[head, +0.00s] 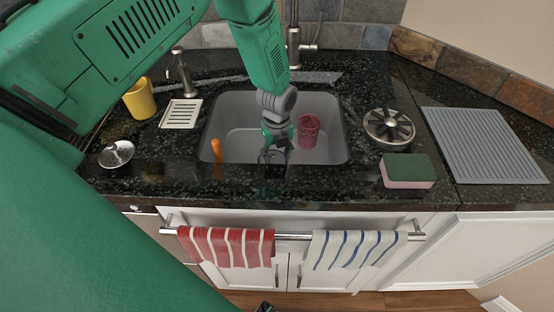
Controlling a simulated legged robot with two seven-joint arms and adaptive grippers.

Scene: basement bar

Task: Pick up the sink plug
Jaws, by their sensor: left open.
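A round silver disc with a small knob on top, which looks like the sink plug (118,154), lies on the dark counter left of the sink. My left gripper (273,156) points down into the grey sink (232,112) near its front wall. It is open, with nothing seen between its fingers. It is well to the right of the plug and apart from it. A small dark part at the bottom edge may be my right gripper; its jaws cannot be made out.
The sink holds a red cup (308,132) and an orange stick-like item (216,150). A yellow cup (139,99), soap dispenser (184,75) and white dish (181,114) stand left. A finned metal bowl (390,128), sponge (407,170) and grey mat (484,145) are right.

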